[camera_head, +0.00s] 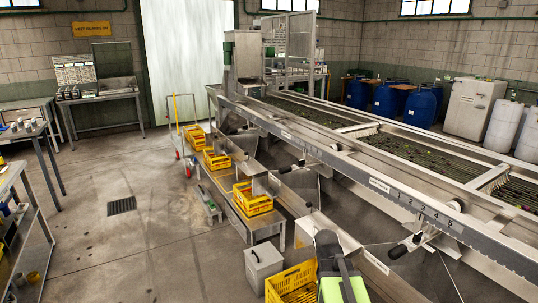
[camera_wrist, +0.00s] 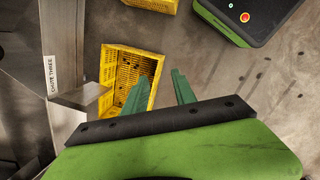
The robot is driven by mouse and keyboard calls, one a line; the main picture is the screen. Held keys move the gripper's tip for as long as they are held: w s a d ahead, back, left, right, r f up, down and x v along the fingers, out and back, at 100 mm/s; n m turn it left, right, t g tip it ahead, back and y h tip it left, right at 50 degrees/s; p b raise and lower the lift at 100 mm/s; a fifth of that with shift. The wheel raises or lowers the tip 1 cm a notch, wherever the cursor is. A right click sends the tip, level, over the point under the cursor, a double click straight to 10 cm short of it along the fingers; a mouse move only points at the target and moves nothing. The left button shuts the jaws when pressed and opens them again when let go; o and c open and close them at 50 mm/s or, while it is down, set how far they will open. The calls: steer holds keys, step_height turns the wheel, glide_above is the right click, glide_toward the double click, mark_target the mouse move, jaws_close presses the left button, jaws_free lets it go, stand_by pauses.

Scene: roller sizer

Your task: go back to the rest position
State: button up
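In the wrist view my gripper (camera_wrist: 158,92) shows as two green fingers set well apart, with nothing between them. It hangs above the floor. A yellow crate (camera_wrist: 108,62) with a few small dark items in it lies below and left of the fingers, beside a metal chute lip. In the head view my arm (camera_head: 343,288) shows at the bottom edge, green and black. It partly covers a yellow crate (camera_head: 283,278) at the bottom; my fingers cannot be made out there.
The roller sizer (camera_head: 340,150) runs along the right with chutes on its near side. Several yellow crates stand below it, one on a metal bench (camera_head: 262,223). A grey bin (camera_head: 263,262) stands near the bottom. The floor at left is open around a drain grate (camera_head: 121,205).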

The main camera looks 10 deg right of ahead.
steer(key=a+m+y, duration=0.2)
steer(key=a+m, duration=0.7)
steer(key=a, duration=0.4)
steer(key=shift+s+a, duration=0.2)
steer(key=shift+s, duration=0.25)
steer(key=shift+d, duration=0.15)
